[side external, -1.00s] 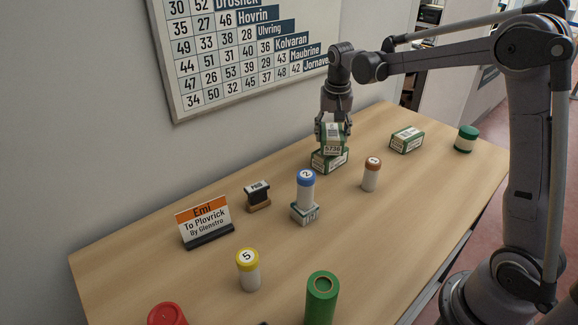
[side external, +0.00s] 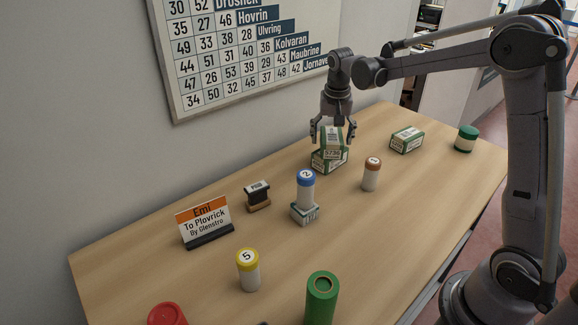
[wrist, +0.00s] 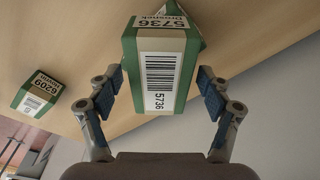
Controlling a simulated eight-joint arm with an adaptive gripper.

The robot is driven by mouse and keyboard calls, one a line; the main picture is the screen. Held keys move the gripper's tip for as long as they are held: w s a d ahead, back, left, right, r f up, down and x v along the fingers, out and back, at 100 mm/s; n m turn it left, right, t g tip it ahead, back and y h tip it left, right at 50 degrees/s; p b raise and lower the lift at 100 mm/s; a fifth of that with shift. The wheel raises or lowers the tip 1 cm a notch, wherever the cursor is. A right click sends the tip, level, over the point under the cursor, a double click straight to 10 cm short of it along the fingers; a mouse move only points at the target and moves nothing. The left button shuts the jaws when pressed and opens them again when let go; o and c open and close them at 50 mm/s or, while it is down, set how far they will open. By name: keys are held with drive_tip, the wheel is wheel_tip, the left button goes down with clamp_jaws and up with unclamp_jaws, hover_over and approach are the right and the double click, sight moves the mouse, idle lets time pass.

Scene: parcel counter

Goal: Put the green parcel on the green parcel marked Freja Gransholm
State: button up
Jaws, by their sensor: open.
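A green parcel with a white label reading 5736 (side external: 332,142) rests on top of another green parcel (side external: 323,163) at the back of the counter. The upper one also shows in the wrist view (wrist: 160,70), between the fingers. The lower parcel is mostly hidden there, and I cannot read a name on it. My gripper (side external: 333,132) is open around the upper parcel. In the wrist view, gaps show between the parcel and both fingers of my gripper (wrist: 166,92).
Another green parcel (side external: 407,140) lies to the right; it reads 6209 in the wrist view (wrist: 36,94). A brown-capped tube (side external: 371,175) and a blue-capped tube (side external: 306,188) on a small box (side external: 304,213) stand in front. The sign (side external: 205,222) stands left.

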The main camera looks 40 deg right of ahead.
sight(333, 139)
wheel_tip(333, 139, up, 12)
drive_tip(key=s+a, duration=0.1)
drive_tip(key=s+a+f+n+t, duration=0.3)
drive_tip(key=s+a, duration=0.3)
drive_tip(key=s, duration=0.3)
drive_tip(key=s+a+f+n+t+y, duration=0.1)
drive_tip(key=s+a+f+n+t, duration=0.2)
drive_tip(key=s, duration=0.7)
drive_tip(key=a+f+n, duration=0.2)
drive_tip(key=a+n, duration=0.1)
drive_tip(key=shift+s+f, duration=0.2)
drive_tip(key=shift+f, duration=0.05)
